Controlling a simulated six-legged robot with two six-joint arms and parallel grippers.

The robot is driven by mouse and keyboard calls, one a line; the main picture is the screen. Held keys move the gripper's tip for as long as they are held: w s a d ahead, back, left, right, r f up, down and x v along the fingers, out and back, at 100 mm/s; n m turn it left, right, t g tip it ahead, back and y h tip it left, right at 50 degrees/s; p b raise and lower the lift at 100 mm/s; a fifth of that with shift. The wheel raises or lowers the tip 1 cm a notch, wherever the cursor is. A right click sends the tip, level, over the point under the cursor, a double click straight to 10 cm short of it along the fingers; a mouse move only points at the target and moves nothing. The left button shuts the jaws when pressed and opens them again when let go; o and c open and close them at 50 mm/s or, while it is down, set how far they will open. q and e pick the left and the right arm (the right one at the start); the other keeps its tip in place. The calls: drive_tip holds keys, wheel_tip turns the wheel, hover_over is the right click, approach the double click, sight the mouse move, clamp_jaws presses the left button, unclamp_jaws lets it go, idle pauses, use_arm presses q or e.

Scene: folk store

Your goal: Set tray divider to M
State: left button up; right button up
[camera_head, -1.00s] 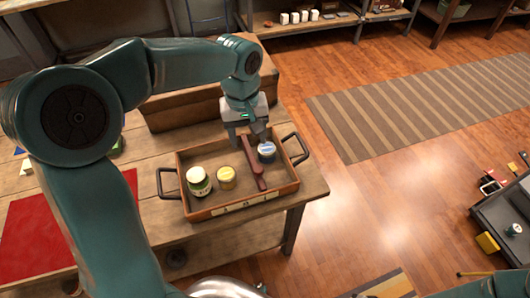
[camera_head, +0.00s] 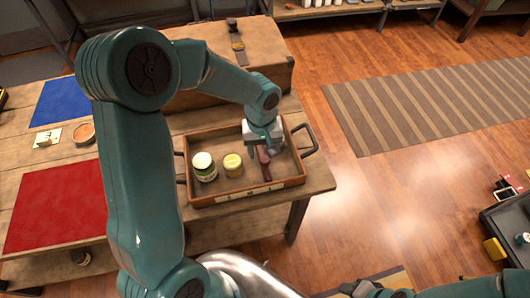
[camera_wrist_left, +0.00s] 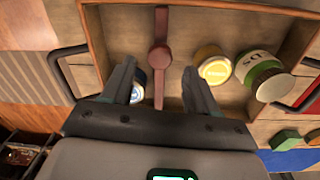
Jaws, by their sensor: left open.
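The wooden tray (camera_head: 225,197) with dark side handles stands on the table's right part; its rim also shows in the wrist view (camera_wrist_left: 92,30). Its dark red divider bar (camera_head: 266,173) runs front to back, right of the tray's middle. In the wrist view the divider (camera_wrist_left: 161,25) has a round knob. My left gripper (camera_head: 264,152) is over the divider, open, one finger on each side of it (camera_wrist_left: 158,66). The marks on the tray's front strip are too small to read. My right gripper (camera_head: 362,289) is partly visible at the bottom edge; its jaws are unclear.
A green jar (camera_head: 204,167) and a yellow-lidded jar (camera_head: 233,165) stand left of the divider. A large wooden box (camera_head: 215,50) stands behind the tray. A red mat (camera_head: 55,205) lies left.

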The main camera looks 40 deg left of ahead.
sight(263, 159)
use_arm(q)
drive_tip(key=shift+s+d+f, duration=0.1)
drive_tip(key=shift+f, duration=0.45)
drive_tip(key=shift+s+d+f, duration=0.1)
drive_tip(key=shift+f, duration=0.75)
drive_tip(key=shift+w+a+f, duration=0.15)
drive_tip(key=shift+w+f, duration=0.1)
drive_tip(key=shift+w, duration=0.05)
drive_tip(key=shift+s+r, duration=0.1)
drive_tip(key=shift+s, duration=0.05)
drive_tip(key=shift+c, duration=0.5)
clamp_jaws()
drive_tip(key=shift+s, duration=0.1)
drive_tip(key=s+a+b, duration=0.1)
drive_tip(key=s+a, duration=0.1)
drive_tip(key=s+a+b, duration=0.1)
drive_tip(key=s+b, duration=0.1)
drive_tip(key=shift+s+a, duration=0.2)
drive_tip(key=shift+a, duration=0.2)
drive_tip(key=shift+w, duration=0.1)
drive_tip(key=shift+d, duration=0.1)
